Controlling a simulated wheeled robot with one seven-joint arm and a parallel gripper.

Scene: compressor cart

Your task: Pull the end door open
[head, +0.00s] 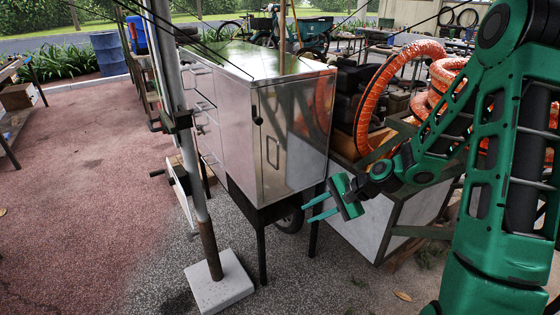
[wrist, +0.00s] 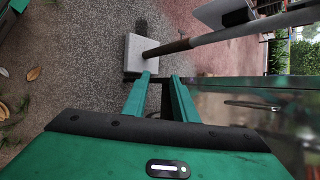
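The metal cabinet (head: 228,125) stands on a dark legged frame. Its end door (head: 300,115) faces my arm and looks shut, with a vertical bar handle (head: 273,152) and a small black latch (head: 257,117) near its left edge. In the wrist view the door (wrist: 290,125) is at the right, with the handle (wrist: 250,105) beyond my fingers. My gripper (head: 306,214) is open and empty, with two green fingers apart. It is to the right of and below the handle, not touching it. The fingers also show in the wrist view (wrist: 160,78).
A pole (head: 190,150) on a pale square base (head: 219,282) stands left of the cabinet. A grey-sided crate frame (head: 375,220) and orange hose coils (head: 390,85) are at the right. Open paved floor (head: 80,200) lies at the left.

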